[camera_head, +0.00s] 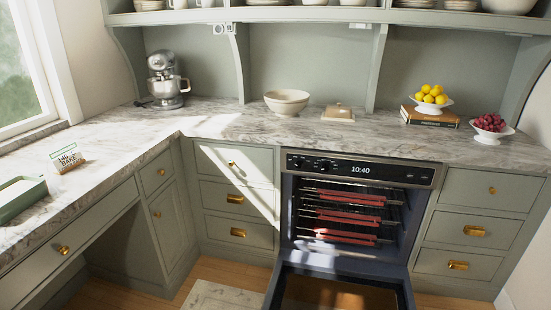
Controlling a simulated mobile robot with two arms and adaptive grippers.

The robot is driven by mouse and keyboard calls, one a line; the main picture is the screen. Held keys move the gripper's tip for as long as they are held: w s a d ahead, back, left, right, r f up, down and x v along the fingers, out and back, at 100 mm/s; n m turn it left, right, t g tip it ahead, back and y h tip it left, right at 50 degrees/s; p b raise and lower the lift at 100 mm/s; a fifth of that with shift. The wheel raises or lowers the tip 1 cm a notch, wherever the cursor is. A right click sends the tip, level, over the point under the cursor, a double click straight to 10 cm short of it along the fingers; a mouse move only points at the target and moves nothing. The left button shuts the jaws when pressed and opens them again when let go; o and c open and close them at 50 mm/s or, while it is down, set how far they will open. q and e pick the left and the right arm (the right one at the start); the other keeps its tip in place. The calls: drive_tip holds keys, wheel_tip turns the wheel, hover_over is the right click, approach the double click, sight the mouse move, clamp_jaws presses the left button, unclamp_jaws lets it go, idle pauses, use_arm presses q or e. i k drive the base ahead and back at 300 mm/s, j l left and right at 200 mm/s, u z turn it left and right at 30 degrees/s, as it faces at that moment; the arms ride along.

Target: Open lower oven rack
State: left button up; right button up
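The oven (288,205) is built in under the counter, below a control panel that reads 10:40. Its door (390,285) is folded down open at the bottom of the view, cut off by the frame edge. Inside are three racks with red front edges. The lower rack (347,237) sits inside the cavity beneath the middle rack (348,217) and the upper rack (351,197). All three appear pushed in. Neither of my grippers shows in this view.
Drawers (235,198) flank the oven on the left, and more drawers (475,228) stand on its right. The marble counter (360,135) above holds a white bowl (287,103), a mixer (165,78) and fruit bowls. A rug (222,296) lies on the floor left of the door.

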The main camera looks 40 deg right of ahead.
sight(319, 230)
drive_tip(key=z, duration=2.15)
